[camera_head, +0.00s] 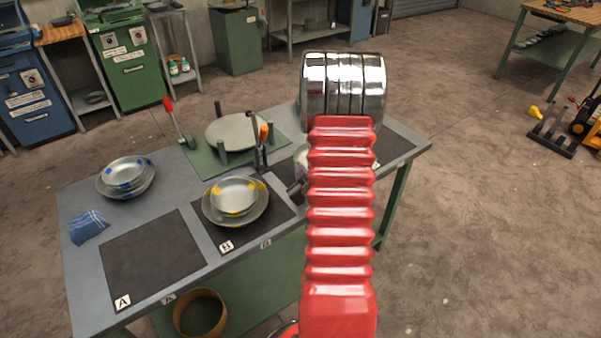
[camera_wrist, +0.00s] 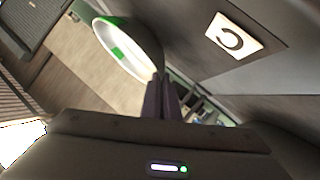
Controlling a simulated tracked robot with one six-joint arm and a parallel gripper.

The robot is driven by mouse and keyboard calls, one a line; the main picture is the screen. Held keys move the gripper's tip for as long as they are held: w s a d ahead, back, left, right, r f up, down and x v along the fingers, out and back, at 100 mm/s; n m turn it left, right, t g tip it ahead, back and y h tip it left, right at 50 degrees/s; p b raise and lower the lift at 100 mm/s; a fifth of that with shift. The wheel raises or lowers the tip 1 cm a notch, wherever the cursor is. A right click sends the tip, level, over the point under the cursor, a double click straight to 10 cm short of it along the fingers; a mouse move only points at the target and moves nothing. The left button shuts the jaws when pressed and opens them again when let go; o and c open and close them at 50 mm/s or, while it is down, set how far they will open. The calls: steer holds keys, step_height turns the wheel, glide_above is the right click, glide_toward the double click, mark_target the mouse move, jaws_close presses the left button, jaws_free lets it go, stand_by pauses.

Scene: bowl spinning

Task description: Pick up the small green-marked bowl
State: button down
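The small green-marked bowl (camera_wrist: 128,50) shows in the upper left of the wrist view, with green patches on its pale rim. It appears tilted there, and its near edge meets my fingertips. My gripper (camera_wrist: 161,80) has its two fingers close together, seemingly pinching that edge. In the head view my gripper (camera_head: 297,187) is mostly hidden behind my red arm. A pale dish edge (camera_head: 301,155) shows just left of the arm; I cannot tell which dish it is.
A mat label C (camera_wrist: 233,37) lies beside the bowl. On the bench (camera_head: 185,205) stand yellow-marked dishes (camera_head: 235,196) on mat B, blue-marked dishes (camera_head: 126,173), a blue cloth (camera_head: 88,228) and a round plate fixture (camera_head: 236,132) with upright posts. Mat A (camera_head: 150,255) is bare.

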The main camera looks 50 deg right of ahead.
step_height(320, 180, up, 8)
steer(key=shift+f, duration=0.15)
steer(key=shift+d, duration=0.1)
stand_by(1.0)
